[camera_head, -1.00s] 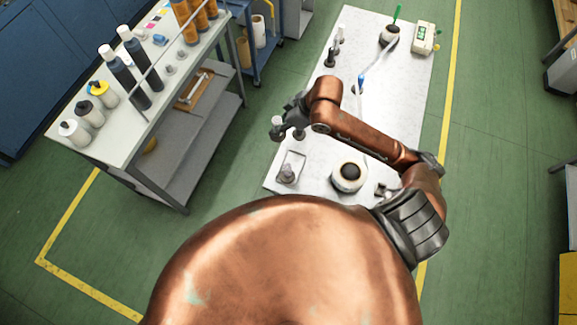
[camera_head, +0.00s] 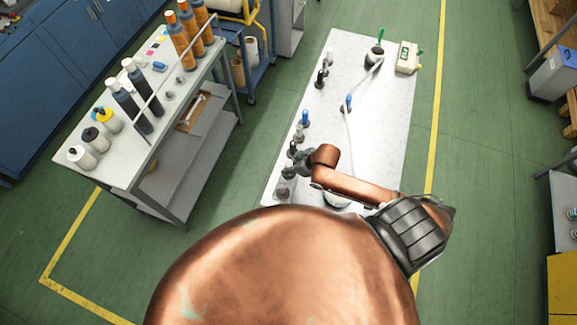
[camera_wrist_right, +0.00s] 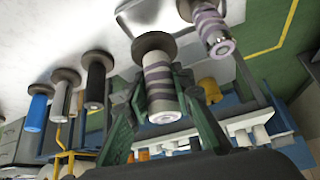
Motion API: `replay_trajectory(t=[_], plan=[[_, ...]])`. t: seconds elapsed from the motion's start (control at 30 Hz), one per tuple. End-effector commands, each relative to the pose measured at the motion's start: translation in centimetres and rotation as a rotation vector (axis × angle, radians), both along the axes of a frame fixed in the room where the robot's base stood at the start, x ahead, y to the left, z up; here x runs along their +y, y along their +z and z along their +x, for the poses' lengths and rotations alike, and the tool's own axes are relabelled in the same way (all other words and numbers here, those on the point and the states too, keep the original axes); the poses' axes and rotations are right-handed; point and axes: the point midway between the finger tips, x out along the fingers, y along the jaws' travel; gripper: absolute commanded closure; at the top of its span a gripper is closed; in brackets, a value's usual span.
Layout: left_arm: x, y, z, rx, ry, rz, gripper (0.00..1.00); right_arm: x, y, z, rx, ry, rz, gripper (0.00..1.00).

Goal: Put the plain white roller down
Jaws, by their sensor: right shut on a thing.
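My right gripper (camera_wrist_right: 163,100) is shut on a roller with white and grey bands (camera_wrist_right: 160,78). The roller stands on a round dark base, its pale end towards the wrist camera. In the head view, the gripper (camera_head: 296,161) is over the table's left edge, and the held roller is hard to make out. A second banded roller (camera_wrist_right: 212,28) stands beside it. Other rollers stand in the same row: a black one (camera_wrist_right: 95,82), a slim pale one (camera_wrist_right: 60,98) and a blue one (camera_wrist_right: 36,112). My left gripper is not in view.
The white table (camera_head: 385,125) carries a hose, a pale green box (camera_head: 407,57) and a blue-topped post (camera_head: 348,103). A bench (camera_head: 118,158) with bottles stands to the left. My arm partly hides a round item near the table's front. The table's middle right is clear.

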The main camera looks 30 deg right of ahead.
Motion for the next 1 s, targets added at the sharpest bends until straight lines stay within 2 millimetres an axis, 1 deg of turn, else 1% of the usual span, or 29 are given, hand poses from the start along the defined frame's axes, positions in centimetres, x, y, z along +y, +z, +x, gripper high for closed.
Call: replay_trajectory(t=[0.03, 0.27, 0.53, 0.63, 0.97, 1.0], plan=[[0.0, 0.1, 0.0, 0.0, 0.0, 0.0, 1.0, 0.1, -0.2, 0.3, -0.009, 0.0, 0.004, 1.0], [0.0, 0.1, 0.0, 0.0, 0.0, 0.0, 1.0, 0.1, -1.6, 0.4, -0.011, 0.001, 0.003, 1.0], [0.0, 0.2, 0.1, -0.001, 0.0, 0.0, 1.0, 0.1, -4.5, 0.3, -0.01, 0.001, 0.003, 1.0], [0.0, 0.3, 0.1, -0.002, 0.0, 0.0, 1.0, 0.1, -4.9, 0.4, -0.012, 0.001, 0.003, 1.0], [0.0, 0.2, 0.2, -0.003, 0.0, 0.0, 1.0, 0.1, -5.1, 0.4, -0.011, 0.001, 0.002, 1.0], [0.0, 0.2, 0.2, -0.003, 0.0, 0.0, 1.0, 0.0, -5.5, 0.0, -0.001, 0.001, 0.0, 0.76]])
